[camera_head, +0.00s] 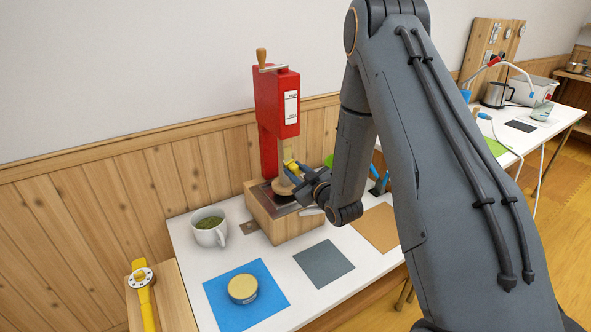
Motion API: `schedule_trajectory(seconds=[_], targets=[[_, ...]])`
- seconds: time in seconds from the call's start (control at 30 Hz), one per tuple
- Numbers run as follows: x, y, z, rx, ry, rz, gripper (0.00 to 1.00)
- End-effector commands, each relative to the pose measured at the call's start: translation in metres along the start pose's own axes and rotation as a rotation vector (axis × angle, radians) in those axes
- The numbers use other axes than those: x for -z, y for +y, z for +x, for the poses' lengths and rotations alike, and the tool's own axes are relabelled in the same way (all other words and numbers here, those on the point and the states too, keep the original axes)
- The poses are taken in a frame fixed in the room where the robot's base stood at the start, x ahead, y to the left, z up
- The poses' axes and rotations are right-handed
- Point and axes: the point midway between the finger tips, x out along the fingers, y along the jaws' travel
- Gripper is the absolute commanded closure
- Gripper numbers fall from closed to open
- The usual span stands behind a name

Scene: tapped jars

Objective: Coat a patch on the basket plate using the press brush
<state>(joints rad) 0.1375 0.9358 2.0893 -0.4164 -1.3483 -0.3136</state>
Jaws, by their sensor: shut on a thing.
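The red press (277,105) stands on a wooden box base at the back of the white table. A dark metallic plate (262,194), which looks like the basket plate, lies on top of the base below the press. My gripper (291,172) is at the front of the press, shut on a small pale-handled tool with a yellow part, apparently the press brush (286,149). Its lower end is close above or on the plate; I cannot tell whether it touches. My fingers and arm hide part of the brush and the right of the plate. No coated patch can be made out.
A white mug (210,232) with green contents stands left of the base. A round tin (242,289) sits on a blue mat (214,296). A grey mat (323,264) and a brown mat (373,230) lie bare in front. A yellow tool (146,303) lies at the lower left.

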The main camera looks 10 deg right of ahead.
Motion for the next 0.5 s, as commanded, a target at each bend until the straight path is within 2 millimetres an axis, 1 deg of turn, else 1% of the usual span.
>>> schedule_trajectory(seconds=[0.03,0.1,0.4,0.5], targets=[[-0.0052,-0.0021,0.0021,0.001,0.001,-0.001,0.92],[-0.0075,-0.003,0.0025,0.001,0.001,-0.001,0.92],[-0.0064,-0.0028,0.0021,0.001,0.002,-0.002,0.92],[-0.0069,-0.0026,-0.0031,0.0,0.001,-0.001,0.92]])
